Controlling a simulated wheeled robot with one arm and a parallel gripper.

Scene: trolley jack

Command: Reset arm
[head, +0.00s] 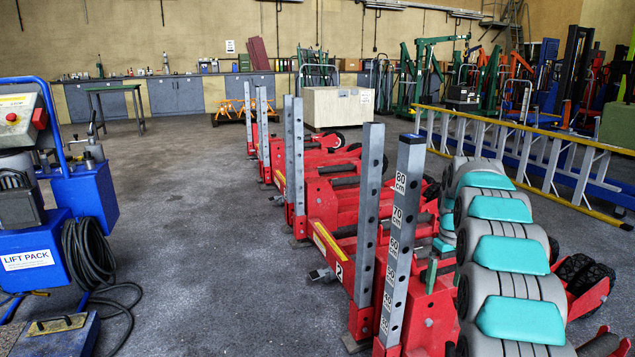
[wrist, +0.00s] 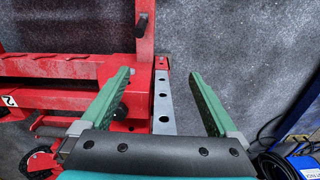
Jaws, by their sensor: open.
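My gripper (wrist: 160,75) is open in the wrist view, its two green fingers spread apart with nothing gripped. A grey post with round holes (wrist: 163,100) shows between the fingers, beside a red jack frame (wrist: 60,95). I cannot tell how far the fingertips are from the post. In the head view, my teal and grey arm reaches along the right side.
More red jacks with grey posts (head: 294,165) stand in a row going back. A blue lift pack (head: 35,255) with a black hose (head: 88,255) stands at left. A yellow ladder (head: 540,135) lies at right. The grey floor (head: 190,210) between is clear.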

